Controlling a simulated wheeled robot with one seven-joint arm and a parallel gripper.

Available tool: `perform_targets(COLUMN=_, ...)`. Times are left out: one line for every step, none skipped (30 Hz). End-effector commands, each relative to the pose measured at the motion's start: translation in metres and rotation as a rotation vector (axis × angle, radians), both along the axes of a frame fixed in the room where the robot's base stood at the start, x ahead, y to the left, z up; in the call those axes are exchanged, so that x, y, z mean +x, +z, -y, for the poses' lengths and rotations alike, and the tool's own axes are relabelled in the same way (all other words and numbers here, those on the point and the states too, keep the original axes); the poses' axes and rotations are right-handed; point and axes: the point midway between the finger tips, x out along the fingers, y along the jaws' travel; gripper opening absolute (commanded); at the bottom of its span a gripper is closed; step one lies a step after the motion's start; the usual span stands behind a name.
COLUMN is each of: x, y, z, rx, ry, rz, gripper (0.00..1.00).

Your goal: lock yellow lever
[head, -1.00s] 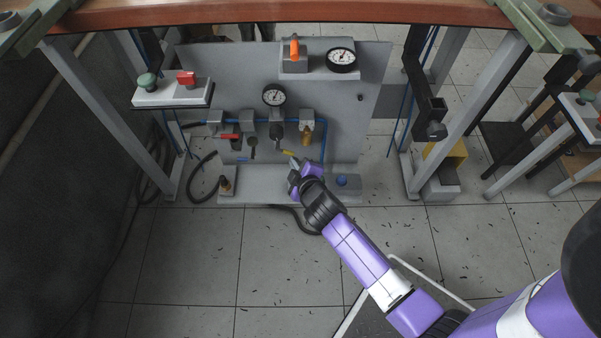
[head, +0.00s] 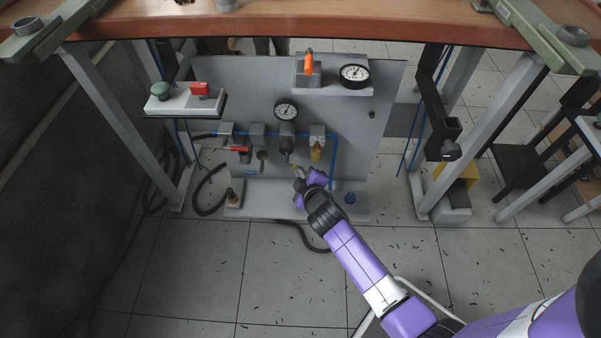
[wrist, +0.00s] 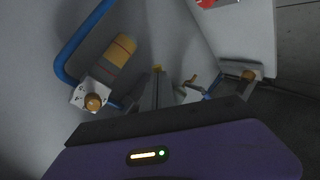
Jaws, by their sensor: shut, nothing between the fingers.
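The yellow lever (head: 295,166) shows as a small yellow piece low on the grey pneumatic panel (head: 350,130), below the middle gauge. My gripper (head: 300,173) is right at it, reaching in from the lower right, and hides part of it. In the wrist view my gripper (wrist: 161,95) is shut and empty. The lever's exact angle is too small to read.
An amber-bowled unit (head: 317,150) and blue tubing (wrist: 78,45) stand close to the fingers. A red lever (head: 237,149) is to the left. A blue knob (head: 350,198) sits on the panel's base. The wooden tabletop (head: 330,27) overhangs above; table legs flank the panel.

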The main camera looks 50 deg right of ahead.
Motion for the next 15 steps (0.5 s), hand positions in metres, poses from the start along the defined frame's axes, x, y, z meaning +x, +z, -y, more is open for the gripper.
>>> perform_targets(x=-0.0002, y=-0.0012, z=-0.0002, rx=0.006, ry=0.0, rz=0.008, gripper=0.0)
perform_targets(x=-0.0002, y=-0.0013, z=-0.0003, rx=0.009, ry=0.001, rz=0.012, gripper=0.0)
perform_targets(x=-0.0002, y=-0.0015, z=-0.0004, rx=0.012, ry=0.001, rz=0.015, gripper=0.0)
perform_targets(x=-0.0002, y=-0.0017, z=-0.0004, rx=0.015, ry=0.001, rz=0.018, gripper=0.0)
perform_targets(x=-0.0001, y=-0.002, z=-0.0005, rx=0.018, ry=0.0, rz=0.021, gripper=0.0)
perform_targets(x=-0.0001, y=-0.0023, z=-0.0006, rx=0.021, ry=0.001, rz=0.026, gripper=0.0)
perform_targets(x=-0.0001, y=-0.0025, z=-0.0007, rx=0.024, ry=0.0, rz=0.03, gripper=0.0)
perform_targets(x=0.0, y=-0.0026, z=-0.0007, rx=0.027, ry=0.0, rz=0.034, gripper=0.0)
perform_targets(x=0.0, y=-0.0029, z=-0.0007, rx=0.031, ry=0.001, rz=0.039, gripper=0.0)
perform_targets(x=-0.0002, y=-0.0032, z=-0.0006, rx=0.033, ry=0.001, rz=0.042, gripper=0.0)
perform_targets(x=-0.0002, y=-0.0036, z=-0.0006, rx=0.037, ry=0.0, rz=0.045, gripper=0.0)
perform_targets(x=-0.0003, y=-0.0041, z=-0.0005, rx=0.041, ry=0.0, rz=0.051, gripper=0.0)
perform_targets(x=-0.0002, y=-0.0044, z=-0.0005, rx=0.046, ry=0.0, rz=0.058, gripper=0.0)
perform_targets(x=-0.0001, y=-0.0049, z=-0.0007, rx=0.052, ry=0.0, rz=0.065, gripper=0.0)
perform_targets(x=-0.0001, y=-0.0057, z=-0.0009, rx=0.06, ry=0.001, rz=0.075, gripper=0.0)
